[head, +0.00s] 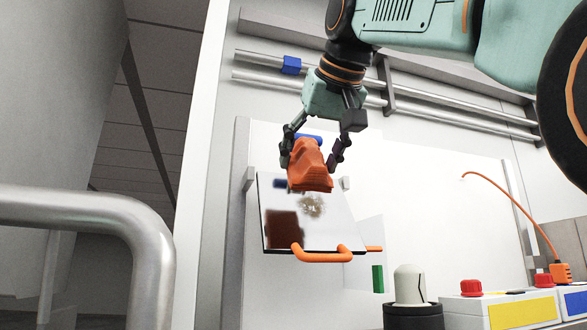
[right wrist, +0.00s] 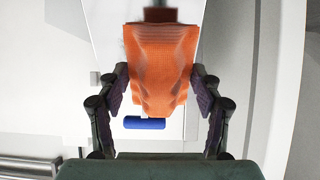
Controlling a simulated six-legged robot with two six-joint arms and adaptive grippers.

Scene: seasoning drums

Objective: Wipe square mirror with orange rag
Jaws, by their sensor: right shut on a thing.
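The orange rag (head: 309,168) hangs crumpled between the fingers of my right gripper (head: 314,152), which is shut on it. In the right wrist view the rag (right wrist: 160,65) fills the space between the fingers of my right gripper (right wrist: 160,88). The square mirror (head: 330,228) is tilted on the white panel, with an orange handle (head: 322,255) at its lower edge. A pale brownish smudge (head: 311,206) shows on the mirror, just below the rag. The rag overlaps the mirror's upper part; I cannot tell whether they touch. My left gripper is not in view.
A grey metal rail (head: 85,205) stands at the left. Pipes with a blue block (head: 291,65) run along the wall above. At the lower right are a white-capped cylinder (head: 408,285), boxes with red buttons (head: 471,287) and a thin curved orange rod (head: 520,206).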

